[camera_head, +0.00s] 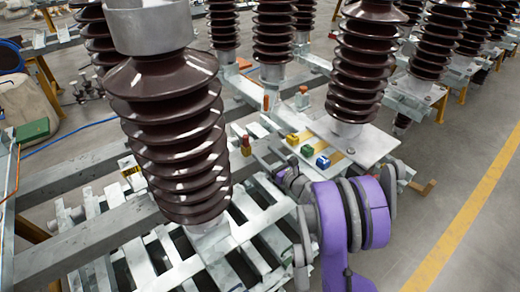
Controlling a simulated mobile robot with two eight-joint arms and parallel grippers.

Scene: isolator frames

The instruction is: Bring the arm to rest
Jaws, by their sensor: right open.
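My right arm, purple and grey, comes in at the lower right over the slatted metal frame. My right gripper (288,179) is partly hidden behind my own arm links, close to the metal plate with the coloured blocks. It is open, and I see nothing held in it. My left arm and left gripper are not in view.
A large brown ribbed insulator (175,135) stands close on the slatted frame (150,255). Another insulator (360,65) stands on a plate behind my arm. Small yellow, green and blue blocks (307,151) sit beside it. Grey floor with a yellow line (468,210) is clear at right.

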